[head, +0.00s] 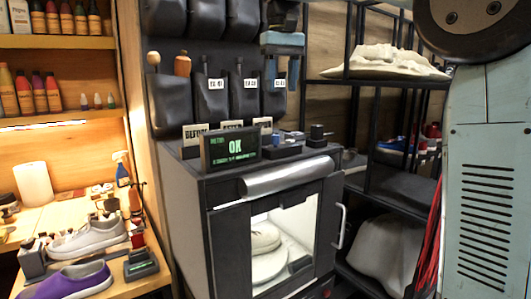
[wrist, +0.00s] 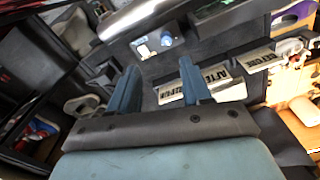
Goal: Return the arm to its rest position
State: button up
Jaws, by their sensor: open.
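My gripper (head: 280,80) shows in the head view at upper centre, pointing down above the back of the black cabinet (head: 190,225). In the wrist view my gripper (wrist: 157,78) has its two blue fingers well apart, with nothing visible between them. It is open and empty. The cabinet top with small cards lies below and beyond the fingers. Much of my arm is out of the head view.
A display reading OK (head: 231,146) and upright cards (head: 196,131) stand on the cabinet. A shoe (head: 265,239) shows behind its glass door. Black pouches (head: 209,98) hang behind. A rack (head: 396,85) with shoes stands right; a bench with a purple shoe (head: 66,282) is left.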

jog(key=s+d+f+m+t, duration=0.1)
jog(key=s+d+f+t, duration=0.1)
jog(key=s+d+f, duration=0.7)
jog(key=s+d+f+m+t, duration=0.2)
jog(key=s+d+f, duration=0.8)
jog(key=s+f, duration=0.5)
jog(key=shift+s+f+m+t, duration=0.3)
jog(key=shift+s+t, duration=0.15)
jog(key=shift+t, duration=0.15)
